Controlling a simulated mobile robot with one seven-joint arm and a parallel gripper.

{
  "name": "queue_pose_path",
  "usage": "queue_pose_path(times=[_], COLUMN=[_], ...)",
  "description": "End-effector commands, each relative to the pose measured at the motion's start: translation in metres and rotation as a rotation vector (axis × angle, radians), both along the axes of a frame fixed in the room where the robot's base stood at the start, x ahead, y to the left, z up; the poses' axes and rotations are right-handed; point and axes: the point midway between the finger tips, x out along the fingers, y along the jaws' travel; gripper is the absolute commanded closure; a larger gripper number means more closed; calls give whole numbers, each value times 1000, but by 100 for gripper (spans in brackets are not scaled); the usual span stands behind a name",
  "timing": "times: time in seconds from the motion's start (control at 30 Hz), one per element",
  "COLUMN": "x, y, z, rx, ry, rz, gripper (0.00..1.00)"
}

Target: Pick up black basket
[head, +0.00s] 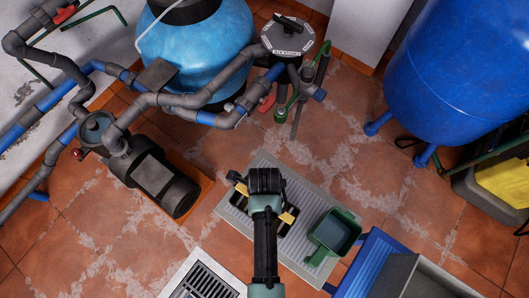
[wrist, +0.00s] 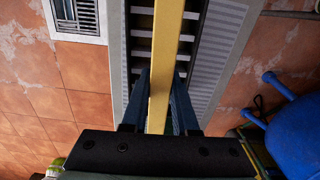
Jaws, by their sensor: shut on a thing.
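The black basket (head: 284,226) is over the grey ribbed mat (head: 236,208) in the head view, largely hidden beneath my arm. Yellow parts of its handle show on both sides of my gripper (head: 265,186). In the wrist view the yellow handle bar (wrist: 165,50) runs down the middle, between the two fingers of my gripper (wrist: 160,108). The fingers are shut on this bar. Slats and dark sides of the basket show below it. I cannot tell whether the basket touches the mat.
A green scoop-like container (head: 332,236) stands on the mat to the right. A blue bin (head: 365,262) is at the lower right. A floor grate (head: 203,283) is at lower left, a pump (head: 155,180) at left. A blue tank (head: 445,70) stands at upper right.

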Motion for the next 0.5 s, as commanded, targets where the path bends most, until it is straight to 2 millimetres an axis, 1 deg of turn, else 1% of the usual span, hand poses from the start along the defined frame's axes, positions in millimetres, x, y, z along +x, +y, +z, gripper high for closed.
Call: queue_pose_path(times=[0.17, 0.27, 0.37, 0.5], x=[1, 1, 2, 2], y=[0, 0, 0, 0], z=[1, 7, 22, 51], rx=[0, 0, 0, 0], ry=[-2, -4, -5, -7], rz=[1, 0, 0, -1], gripper=[100, 100, 100, 100])
